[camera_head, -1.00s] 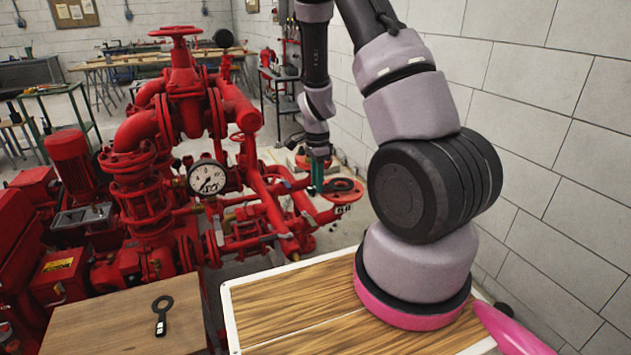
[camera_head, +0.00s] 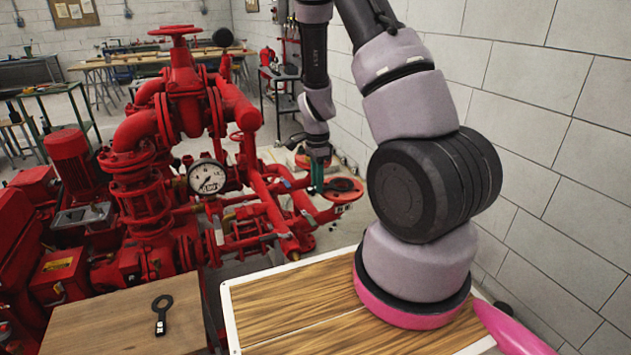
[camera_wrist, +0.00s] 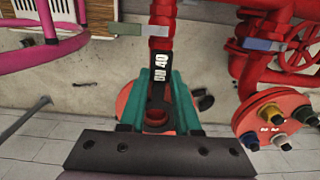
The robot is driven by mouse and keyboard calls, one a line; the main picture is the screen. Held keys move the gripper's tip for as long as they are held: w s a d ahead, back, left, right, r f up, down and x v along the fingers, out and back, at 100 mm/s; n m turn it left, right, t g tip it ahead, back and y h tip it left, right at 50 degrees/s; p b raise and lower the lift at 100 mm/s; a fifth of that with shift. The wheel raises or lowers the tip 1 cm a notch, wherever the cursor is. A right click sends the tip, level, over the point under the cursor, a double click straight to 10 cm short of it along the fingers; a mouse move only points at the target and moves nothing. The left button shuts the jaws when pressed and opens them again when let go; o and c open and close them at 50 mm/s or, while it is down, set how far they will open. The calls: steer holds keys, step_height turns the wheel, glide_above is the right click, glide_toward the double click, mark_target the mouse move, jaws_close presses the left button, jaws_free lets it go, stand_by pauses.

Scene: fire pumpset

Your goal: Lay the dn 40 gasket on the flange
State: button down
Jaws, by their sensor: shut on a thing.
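My gripper (camera_wrist: 165,105) has teal fingers and is shut on the dn 40 gasket. The gasket's black tag (camera_wrist: 159,75), marked "DN 40", points away from my gripper in the wrist view. A dark ring (camera_wrist: 157,117) shows between the fingers, partly hidden by them. The red flange (camera_wrist: 126,102) lies behind and below the fingers. In the head view, my gripper (camera_head: 318,182) is at the left side of this flange (camera_head: 347,184), with the dark ring over its face. I cannot tell whether the gasket touches the flange.
Another black tagged ring (camera_head: 162,312) lies on the small wooden table (camera_head: 110,325). The red pumpset with its gauge (camera_head: 207,177) stands left of my gripper. A red flange with coloured studs (camera_wrist: 272,118) is at the right in the wrist view. A block wall (camera_head: 560,130) borders the right.

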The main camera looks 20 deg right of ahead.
steer(key=shift+f, duration=0.45)
steer(key=c, duration=0.5)
jaws_free()
steer(key=shift+c, duration=0.2)
steer(key=shift+r, duration=0.1)
step_height(320, 180, up, 11)
steer(key=shift+a, duration=0.1)
